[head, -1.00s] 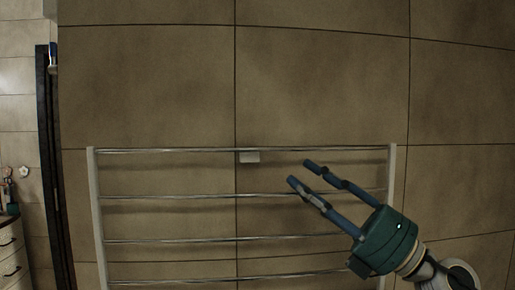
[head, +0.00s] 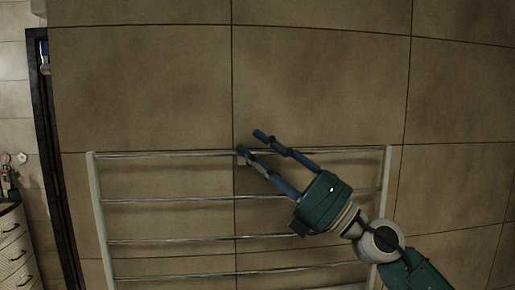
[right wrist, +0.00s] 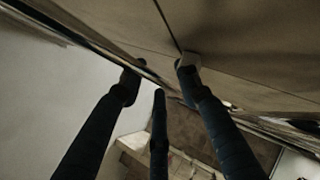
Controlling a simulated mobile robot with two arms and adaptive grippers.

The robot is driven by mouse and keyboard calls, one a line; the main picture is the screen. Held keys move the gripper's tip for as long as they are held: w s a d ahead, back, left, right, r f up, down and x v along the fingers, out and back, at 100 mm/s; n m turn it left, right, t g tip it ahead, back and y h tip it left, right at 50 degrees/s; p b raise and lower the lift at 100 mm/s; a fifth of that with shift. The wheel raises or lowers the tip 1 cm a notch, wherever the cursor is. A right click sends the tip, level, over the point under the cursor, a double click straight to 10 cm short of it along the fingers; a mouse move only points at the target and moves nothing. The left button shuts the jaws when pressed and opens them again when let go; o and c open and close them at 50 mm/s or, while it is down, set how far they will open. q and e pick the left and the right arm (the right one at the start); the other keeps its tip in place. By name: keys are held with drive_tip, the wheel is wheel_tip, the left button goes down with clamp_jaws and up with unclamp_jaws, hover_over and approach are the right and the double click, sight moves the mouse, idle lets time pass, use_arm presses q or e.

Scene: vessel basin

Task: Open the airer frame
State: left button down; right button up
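The airer frame (head: 98,200) is on the tiled wall in the head view, with pale side posts and several thin metal rails. My right gripper (head: 251,143) has blue fingers spread apart at the top rail, near this block. Contact cannot be told. My left gripper is out of view.
The tiled wall (head: 320,80) is bare above the frame. At the left are a dark door edge (head: 48,150) and a pale chest of drawers (head: 14,250) with small items on it.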

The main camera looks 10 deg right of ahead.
use_arm(q)
drive_tip(key=shift+s, duration=0.15)
use_arm(e)
drive_tip(key=shift+c, duration=0.7)
use_arm(q)
drive_tip(key=shift+s+f, duration=0.1)
drive_tip(key=shift+s, duration=0.35)
use_arm(e)
clamp_jaws()
use_arm(q)
drive_tip(key=shift+a, duration=0.1)
use_arm(e)
drive_tip(key=shift+f, duration=0.1)
